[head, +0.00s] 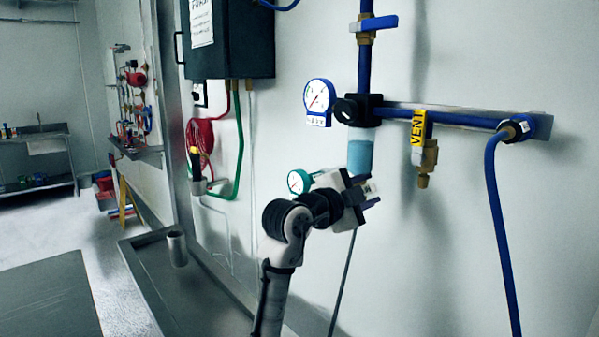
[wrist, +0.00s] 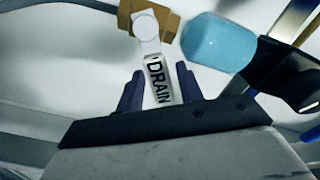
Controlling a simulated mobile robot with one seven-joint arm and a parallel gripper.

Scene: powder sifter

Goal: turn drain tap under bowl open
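The light-blue filter bowl (head: 360,155) hangs under the black fitting on the pipe; it also shows at the top right of the wrist view (wrist: 220,43). In the wrist view, the white tap handle marked DRAIN (wrist: 160,80) extends from a round pivot on a brass body (wrist: 147,20). My gripper (wrist: 159,68) is open, with one dark finger on each side of the handle. Gaps show by the fingertips; contact nearer the palm is unclear. In the head view, my gripper (head: 366,188) is just below the bowl and hides the tap.
A pressure gauge (head: 319,100) is beside the bowl, and a green-rimmed gauge (head: 298,182) is near my wrist. A yellow VENT valve (head: 418,135) hangs to the right. A blue hose (head: 497,220) runs down at the far right. Wall between them is bare.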

